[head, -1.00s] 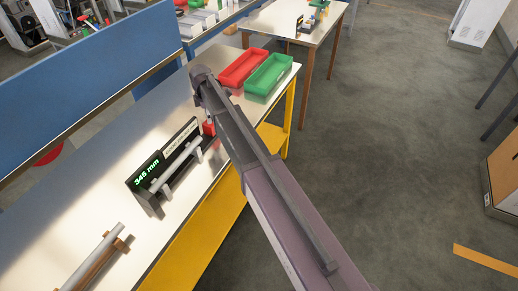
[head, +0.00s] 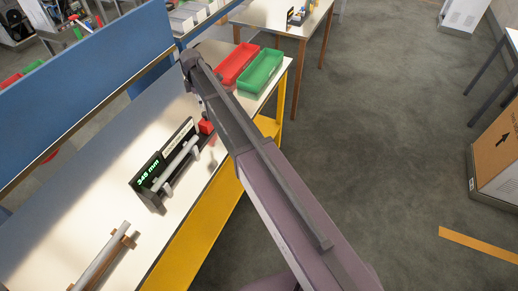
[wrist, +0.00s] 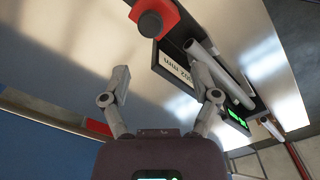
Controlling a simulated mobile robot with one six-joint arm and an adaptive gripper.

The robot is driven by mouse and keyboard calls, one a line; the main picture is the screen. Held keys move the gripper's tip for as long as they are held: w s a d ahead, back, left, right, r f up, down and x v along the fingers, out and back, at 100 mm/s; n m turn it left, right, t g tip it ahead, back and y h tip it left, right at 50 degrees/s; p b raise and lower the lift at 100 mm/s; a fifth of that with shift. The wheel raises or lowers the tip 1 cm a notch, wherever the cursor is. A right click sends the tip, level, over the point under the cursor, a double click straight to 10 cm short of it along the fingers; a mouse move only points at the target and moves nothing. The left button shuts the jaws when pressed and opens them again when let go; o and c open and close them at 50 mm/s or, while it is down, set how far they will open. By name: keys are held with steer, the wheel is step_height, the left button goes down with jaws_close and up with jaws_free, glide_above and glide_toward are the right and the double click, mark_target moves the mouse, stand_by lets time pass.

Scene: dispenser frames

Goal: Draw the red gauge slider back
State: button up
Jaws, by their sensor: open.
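The red gauge slider (head: 206,127) is a small block at the far right end of the gauge (head: 147,190), beyond a grey rod (head: 181,158) lying on supports. In the wrist view the slider (wrist: 172,14) is at the top, with a dark round knob. My gripper (wrist: 161,80) is open, with nothing between its fingers; the slider lies beyond the fingertips, apart from them. In the head view my arm hides most of the gripper. The gauge has a green lit readout (head: 148,174) in mm and a white label (wrist: 176,70).
A red tray (head: 236,64) and a green tray (head: 261,72) stand at the table's far end. Another grey rod (head: 104,256) rests on a wooden stand at lower left. A blue partition (head: 95,85) runs along the table's back. The table between the stand and gauge is clear.

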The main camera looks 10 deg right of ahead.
steer(key=shift+r+p, duration=2.75)
steer(key=shift+r, duration=0.25)
steer(key=s+d+f+m+b, duration=0.7)
steer(key=s+d+m, duration=0.1)
steer(key=s, duration=0.4)
steer(key=s+d+f+m+b, duration=0.7)
steer(key=s+d, duration=0.3)
steer(key=s, duration=0.2)
steer(key=shift+d+f+m+b, duration=0.2)
steer(key=shift+f+m+b, duration=0.2)
steer(key=shift+m, duration=0.2)
steer(key=shift+s+d+m, duration=0.45)
steer(key=shift+s+m, duration=0.1)
steer(key=shift+s, duration=0.25)
steer(key=shift+s+d+m, duration=0.45)
steer(key=shift+s+m, duration=0.05)
steer(key=shift+s, duration=0.3)
steer(key=shift+s+d+m, duration=0.45)
steer(key=shift+s+m, duration=0.1)
steer(key=shift+s, duration=0.25)
